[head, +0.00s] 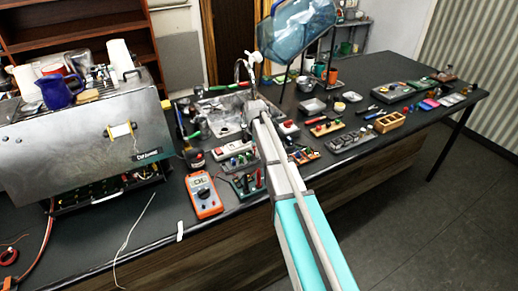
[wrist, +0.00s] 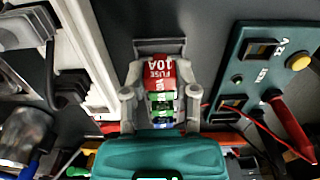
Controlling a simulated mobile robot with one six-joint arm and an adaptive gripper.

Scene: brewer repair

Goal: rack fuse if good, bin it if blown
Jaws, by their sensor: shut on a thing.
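A red fuse (wrist: 157,72) marked "FUSE" and "10A" sits between the fingers of my gripper (wrist: 160,92) in the wrist view. My gripper is shut on it. Whether it is good or blown cannot be told. A green tester board (wrist: 240,62) with a yellow button and a red probe lies to the right of the gripper. The tester also seems to show in the head view (head: 246,186), beside my arm. In the head view the fuse cannot be made out. A rack or a bin for fuses cannot be told for sure.
A steel brewer (head: 85,135) stands at the left. An orange multimeter (head: 204,194) lies near the front edge. A sink (head: 220,115) is behind. Small parts, trays and a wooden box (head: 390,121) crowd the right.

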